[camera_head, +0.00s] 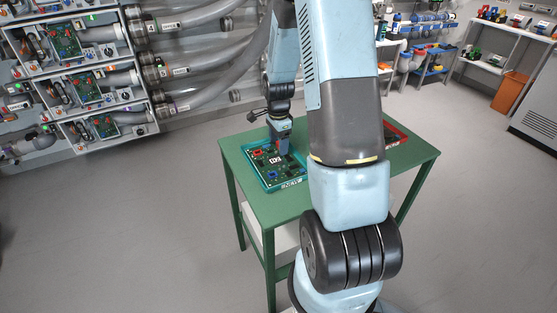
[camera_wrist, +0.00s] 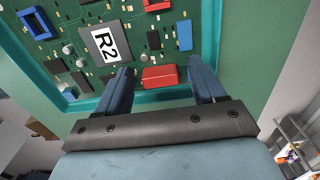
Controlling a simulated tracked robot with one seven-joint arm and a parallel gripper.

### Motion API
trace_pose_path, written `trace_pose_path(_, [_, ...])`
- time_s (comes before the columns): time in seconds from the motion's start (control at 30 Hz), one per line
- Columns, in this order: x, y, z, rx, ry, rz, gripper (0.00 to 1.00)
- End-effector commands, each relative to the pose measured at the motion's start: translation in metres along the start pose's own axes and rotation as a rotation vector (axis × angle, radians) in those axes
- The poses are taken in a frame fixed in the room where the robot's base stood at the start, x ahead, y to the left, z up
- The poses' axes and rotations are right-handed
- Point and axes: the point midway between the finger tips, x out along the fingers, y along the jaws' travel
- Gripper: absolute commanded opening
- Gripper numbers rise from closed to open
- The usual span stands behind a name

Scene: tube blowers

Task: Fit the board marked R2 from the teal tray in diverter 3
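The green board marked R2 (camera_wrist: 130,35) lies in the teal tray (camera_wrist: 75,110), with its label upright enough to read in the wrist view. In the head view the board (camera_head: 268,168) and teal tray (camera_head: 270,187) are on the green table. My gripper (camera_wrist: 163,85) is open over the board's edge, its two dark blue fingers apart. A red block (camera_wrist: 160,77) on the board lies between the fingertips, with gaps on both sides. My gripper also shows in the head view (camera_head: 281,152). Diverter units with green boards (camera_head: 88,86) are at the left; I cannot read which is 3.
The green table (camera_head: 285,205) also holds a red tray (camera_head: 396,136), partly hidden by my arm. Grey hoses (camera_head: 195,50) run behind the table from the diverter rack. Shelves and an orange bin (camera_head: 509,92) stand at the back right. The floor left of the table is clear.

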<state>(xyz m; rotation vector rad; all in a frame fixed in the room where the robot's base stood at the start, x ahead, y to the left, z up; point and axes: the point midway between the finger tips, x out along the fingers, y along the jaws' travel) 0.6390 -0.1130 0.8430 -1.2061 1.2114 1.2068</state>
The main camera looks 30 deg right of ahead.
Motion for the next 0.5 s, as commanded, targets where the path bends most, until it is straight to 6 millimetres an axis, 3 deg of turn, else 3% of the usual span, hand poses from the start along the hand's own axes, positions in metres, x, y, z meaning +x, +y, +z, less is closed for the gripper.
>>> trace_pose_path(0.07, [-0.0001,0.0000,-0.0001,0.000,0.000,0.000,0.61])
trace_pose_path(0.5, [-0.0002,0.0000,-0.0003,0.000,0.000,0.000,0.19])
